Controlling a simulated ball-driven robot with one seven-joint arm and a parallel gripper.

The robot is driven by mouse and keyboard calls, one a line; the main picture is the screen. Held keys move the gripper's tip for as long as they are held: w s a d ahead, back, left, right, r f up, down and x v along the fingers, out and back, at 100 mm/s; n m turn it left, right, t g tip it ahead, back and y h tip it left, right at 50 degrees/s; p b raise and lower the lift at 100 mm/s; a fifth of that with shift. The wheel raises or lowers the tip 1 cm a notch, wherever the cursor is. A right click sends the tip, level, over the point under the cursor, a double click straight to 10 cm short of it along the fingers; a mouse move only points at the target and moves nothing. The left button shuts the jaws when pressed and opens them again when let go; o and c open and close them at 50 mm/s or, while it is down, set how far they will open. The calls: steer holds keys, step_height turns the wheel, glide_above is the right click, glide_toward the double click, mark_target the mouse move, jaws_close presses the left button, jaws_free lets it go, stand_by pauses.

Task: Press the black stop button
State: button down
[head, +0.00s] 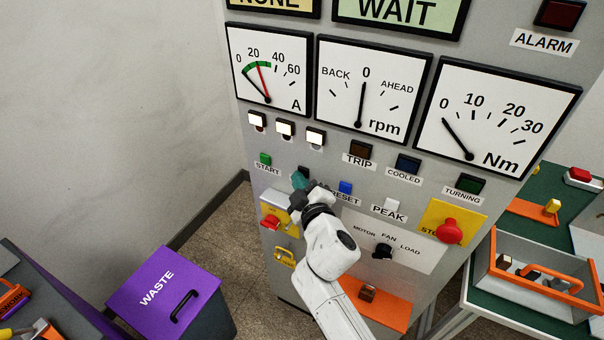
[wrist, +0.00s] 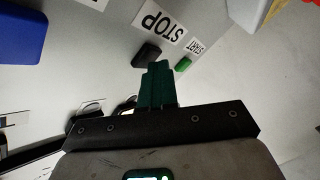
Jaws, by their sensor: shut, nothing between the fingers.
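The black stop button (head: 304,171) is on the grey panel, between the green START button (head: 265,159) and the blue button (head: 345,187). My gripper (head: 299,180), with teal fingers, is shut and empty right in front of it and partly covers it and its label. In the wrist view the black button (wrist: 148,53) lies just beyond the tips of the shut fingers (wrist: 157,66), slightly left of them. The STOP label (wrist: 161,27) and the green button (wrist: 183,64) are beside it. I cannot tell whether the fingertips touch the button.
A yellow plate with a red mushroom button (head: 449,231) is at the panel's right. A rotary knob (head: 383,251) is below the white PEAK button (head: 392,205). A purple WASTE bin (head: 160,290) stands at lower left. An orange-handled tote (head: 530,275) is at right.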

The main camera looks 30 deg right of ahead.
steer(key=shift+s+a+b, duration=0.35)
steer(key=shift+s+a, duration=0.15)
steer(key=shift+a, duration=0.05)
steer(key=shift+s+a+b, duration=0.6)
steer(key=shift+s+a, duration=0.15)
steer(key=shift+a, duration=0.3)
steer(key=shift+s+a+b, duration=0.55)
steer(key=shift+s+a, duration=0.15)
steer(key=shift+a, duration=0.3)
